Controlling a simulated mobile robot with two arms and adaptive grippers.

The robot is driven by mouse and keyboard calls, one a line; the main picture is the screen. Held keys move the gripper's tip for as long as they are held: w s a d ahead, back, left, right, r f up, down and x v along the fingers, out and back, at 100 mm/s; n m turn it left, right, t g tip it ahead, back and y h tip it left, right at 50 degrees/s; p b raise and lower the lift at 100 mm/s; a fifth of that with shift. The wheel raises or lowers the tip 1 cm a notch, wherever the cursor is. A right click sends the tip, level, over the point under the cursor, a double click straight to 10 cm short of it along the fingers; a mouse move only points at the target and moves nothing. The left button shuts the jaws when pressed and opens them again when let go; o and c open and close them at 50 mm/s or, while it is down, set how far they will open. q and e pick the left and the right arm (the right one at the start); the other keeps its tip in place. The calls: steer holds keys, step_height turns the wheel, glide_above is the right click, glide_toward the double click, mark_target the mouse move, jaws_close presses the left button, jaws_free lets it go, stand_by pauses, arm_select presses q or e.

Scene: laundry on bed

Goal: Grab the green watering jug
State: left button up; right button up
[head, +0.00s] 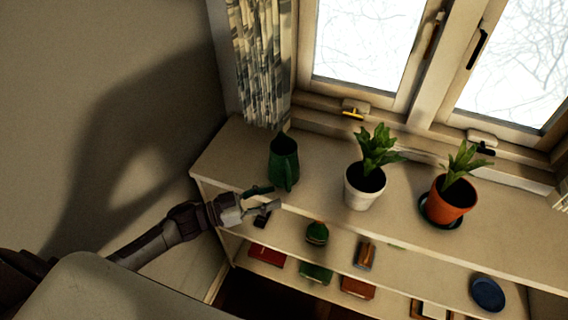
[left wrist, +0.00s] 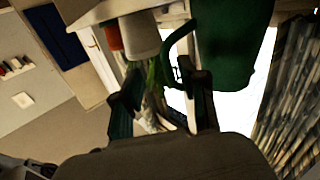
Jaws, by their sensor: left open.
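The green watering jug (head: 284,168) stands upright near the left end of the top shelf, close to the curtain. In the left wrist view the jug's body (left wrist: 226,45) fills the upper right, and its curved handle shows beside it, just beyond the fingers. That view is turned upside down. My left gripper (head: 265,199) is open and empty at the shelf's front edge, in front of and slightly below the jug. Its fingers (left wrist: 165,100) are spread in the left wrist view. I cannot tell whether a finger touches the handle. My right gripper is not in view.
A white pot (head: 361,190) and an orange pot (head: 451,203) with plants stand right of the jug on the top shelf (head: 320,187). Lower shelves hold several small items, including a blue round object (head: 487,293). A patterned curtain (head: 259,65) hangs behind the jug.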

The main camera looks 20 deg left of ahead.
mark_target(289, 191)
arm_select(q)
steer(key=shift+w+d, duration=0.3)
steer(key=shift+w, duration=0.05)
steer(key=p+x, duration=0.2)
steer(key=x, duration=0.2)
steer(key=shift+w+d+r, duration=0.1)
steer(key=shift+w+r, duration=0.05)
steer(key=shift+w, duration=0.3)
steer(key=shift+w+d, duration=0.1)
steer(key=shift+c, duration=0.5)
jaws_close()
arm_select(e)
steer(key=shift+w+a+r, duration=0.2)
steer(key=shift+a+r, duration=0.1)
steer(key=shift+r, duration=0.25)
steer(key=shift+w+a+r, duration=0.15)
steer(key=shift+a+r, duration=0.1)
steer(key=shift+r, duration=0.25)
